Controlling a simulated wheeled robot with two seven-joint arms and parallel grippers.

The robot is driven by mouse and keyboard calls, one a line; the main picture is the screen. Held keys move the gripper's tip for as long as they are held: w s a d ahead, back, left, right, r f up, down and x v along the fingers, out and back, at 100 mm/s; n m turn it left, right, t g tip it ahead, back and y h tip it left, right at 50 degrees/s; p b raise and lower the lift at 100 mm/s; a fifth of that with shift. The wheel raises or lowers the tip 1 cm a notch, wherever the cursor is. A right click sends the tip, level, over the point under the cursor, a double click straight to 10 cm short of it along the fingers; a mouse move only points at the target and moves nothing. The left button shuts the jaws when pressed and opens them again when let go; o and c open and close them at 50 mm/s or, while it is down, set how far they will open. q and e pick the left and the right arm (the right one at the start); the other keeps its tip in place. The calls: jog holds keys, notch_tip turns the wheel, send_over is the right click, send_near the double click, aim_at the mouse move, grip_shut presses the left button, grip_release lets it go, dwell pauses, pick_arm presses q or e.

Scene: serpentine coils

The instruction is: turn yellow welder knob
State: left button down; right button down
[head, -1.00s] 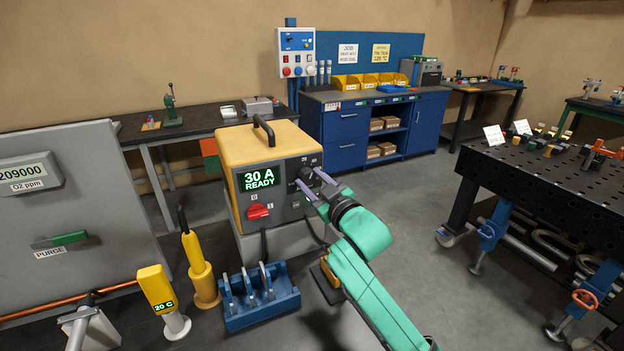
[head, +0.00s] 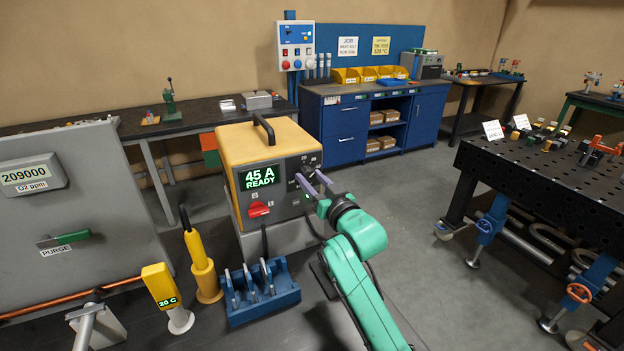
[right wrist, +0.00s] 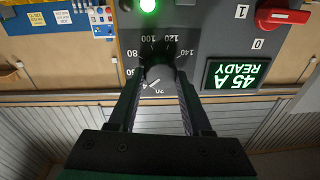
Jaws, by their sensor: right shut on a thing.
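The yellow welder (head: 258,146) stands left of centre in the head view, and its display (head: 259,178) reads 45 A READY. The display also shows upside down in the right wrist view (right wrist: 234,75). The dark knob (right wrist: 158,74) sits on the welder's grey front panel inside a ring of printed numbers. My right gripper (head: 310,186) reaches the panel from the right. In the right wrist view its two fingers (right wrist: 158,90) are closed on either side of the knob. The knob's far side is hidden. My left gripper is not in view.
A red switch (head: 258,210) sits below the display. A blue rack (head: 262,305) stands on the floor before the welder. A yellow torch-like tool (head: 203,268) and a yellow 20 C meter (head: 160,285) stand to its left. A black perforated table (head: 540,190) is at right.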

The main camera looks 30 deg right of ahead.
jog(key=shift+r, duration=0.1)
jog(key=shift+c, duration=1.7)
grip_release()
jog(key=shift+s, duration=0.1)
jog(key=s+f, duration=0.1)
jog(key=s, duration=1.3)
jog(key=shift+s+p, duration=0.15)
jog(key=shift+p, duration=0.2)
jog(key=shift+a, duration=0.1)
